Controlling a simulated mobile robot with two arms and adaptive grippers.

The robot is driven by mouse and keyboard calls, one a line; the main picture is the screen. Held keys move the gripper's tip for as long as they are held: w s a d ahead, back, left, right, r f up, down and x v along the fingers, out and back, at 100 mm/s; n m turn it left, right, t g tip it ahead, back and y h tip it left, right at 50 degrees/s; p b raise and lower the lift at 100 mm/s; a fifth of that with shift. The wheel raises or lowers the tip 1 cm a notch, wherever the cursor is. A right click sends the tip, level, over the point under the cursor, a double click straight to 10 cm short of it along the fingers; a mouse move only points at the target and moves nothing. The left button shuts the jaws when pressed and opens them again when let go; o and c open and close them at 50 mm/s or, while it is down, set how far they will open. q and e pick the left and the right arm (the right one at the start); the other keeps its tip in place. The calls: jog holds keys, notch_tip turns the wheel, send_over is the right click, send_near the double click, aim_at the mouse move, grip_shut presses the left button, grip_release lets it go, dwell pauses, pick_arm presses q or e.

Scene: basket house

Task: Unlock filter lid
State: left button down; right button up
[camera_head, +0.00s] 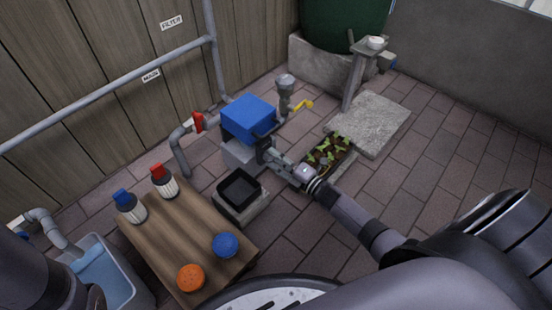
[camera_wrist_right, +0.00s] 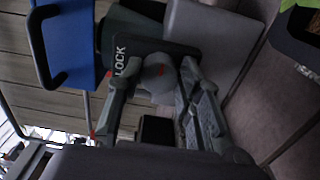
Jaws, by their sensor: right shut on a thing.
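The filter is a grey box (camera_head: 238,155) with a blue lid (camera_head: 249,115), standing near the wooden wall. The lid looks closed and also shows with its dark handle in the right wrist view (camera_wrist_right: 66,42). A dark plate marked LOCK (camera_wrist_right: 122,56) is on the filter's side, with a round grey knob (camera_wrist_right: 157,82) bearing a red mark. My right gripper (camera_head: 263,151) reaches the filter's front side. In the wrist view its fingers (camera_wrist_right: 155,85) are shut on the knob from both sides. My left gripper is not in view; part of my left arm shows at bottom left.
A wooden table (camera_head: 170,235) holds bottles and blue and orange round items. A black tray (camera_head: 239,188) on a block stands between table and filter. A planter (camera_head: 328,153) lies right of my right gripper. A grey pipe with a red valve (camera_head: 198,121) stands left of the filter.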

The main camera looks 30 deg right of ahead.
jog(key=o, duration=1.2)
jog(key=shift+c, duration=0.2)
jog(key=v, duration=1.2)
